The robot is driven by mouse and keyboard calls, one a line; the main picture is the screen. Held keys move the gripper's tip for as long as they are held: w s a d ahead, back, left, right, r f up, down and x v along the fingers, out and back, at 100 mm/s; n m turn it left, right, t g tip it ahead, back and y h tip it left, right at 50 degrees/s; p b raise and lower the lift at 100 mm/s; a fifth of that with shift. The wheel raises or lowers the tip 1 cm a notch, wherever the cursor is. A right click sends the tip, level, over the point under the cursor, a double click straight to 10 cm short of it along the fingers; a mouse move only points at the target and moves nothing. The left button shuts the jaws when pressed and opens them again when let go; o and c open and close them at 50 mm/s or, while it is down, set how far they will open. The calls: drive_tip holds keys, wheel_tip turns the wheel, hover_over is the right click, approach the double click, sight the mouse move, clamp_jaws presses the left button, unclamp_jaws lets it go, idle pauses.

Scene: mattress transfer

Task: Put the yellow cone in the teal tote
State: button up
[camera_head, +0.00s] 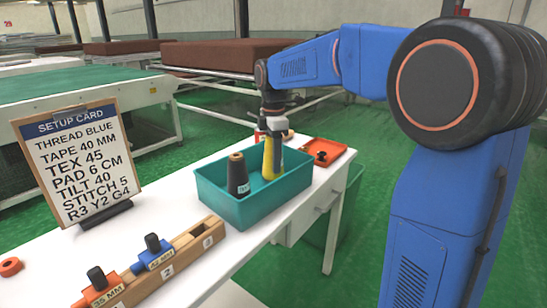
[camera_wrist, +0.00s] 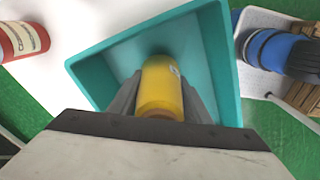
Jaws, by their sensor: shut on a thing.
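The yellow cone (camera_head: 272,159) is upright between the fingers of my gripper (camera_head: 273,138), inside the outline of the teal tote (camera_head: 251,207) in the head view. In the wrist view, the yellow cone (camera_wrist: 161,88) is between both fingers of my gripper (camera_wrist: 160,98), with the floor of the teal tote (camera_wrist: 105,70) behind it. My gripper is shut on the cone. I cannot tell whether the cone's base touches the tote floor. A dark cone (camera_head: 237,175) with a white label stands in the tote's left part.
An orange tray (camera_head: 335,145) with a dark item lies behind the tote. A wooden rack (camera_head: 187,243) with labelled blue and orange holders is in front. A setup card (camera_head: 75,160) stands at left. A red labelled cylinder (camera_wrist: 22,40) is beside the tote in the wrist view.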

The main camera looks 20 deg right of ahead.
drive_tip(key=o, duration=1.2)
drive_tip(key=shift+r, duration=0.1)
wheel_tip(320, 180, up, 13)
drive_tip(key=s+d+f+m+t, duration=0.1)
drive_tip(key=s+d+f+m, duration=0.1)
drive_tip(key=s+f+m, duration=0.4)
drive_tip(key=s+d+f+m+t, duration=0.2)
drive_tip(key=s+f+m, duration=0.4)
drive_tip(key=s, duration=1)
drive_tip(key=s+d+f+m+t, duration=0.1)
drive_tip(key=s+d+f+m, duration=0.2)
drive_tip(key=s+f+m, duration=0.3)
drive_tip(key=shift+s+f+t, duration=0.15)
drive_tip(key=shift+s+f, duration=0.55)
drive_tip(key=shift+s, duration=0.25)
drive_tip(key=shift+s+f+t, duration=0.1)
drive_tip(key=shift+s+f, duration=0.6)
drive_tip(key=shift+s, duration=0.2)
drive_tip(key=shift+s+f+t, duration=0.15)
drive_tip(key=shift+s+f, duration=0.55)
drive_tip(key=shift+s, duration=0.25)
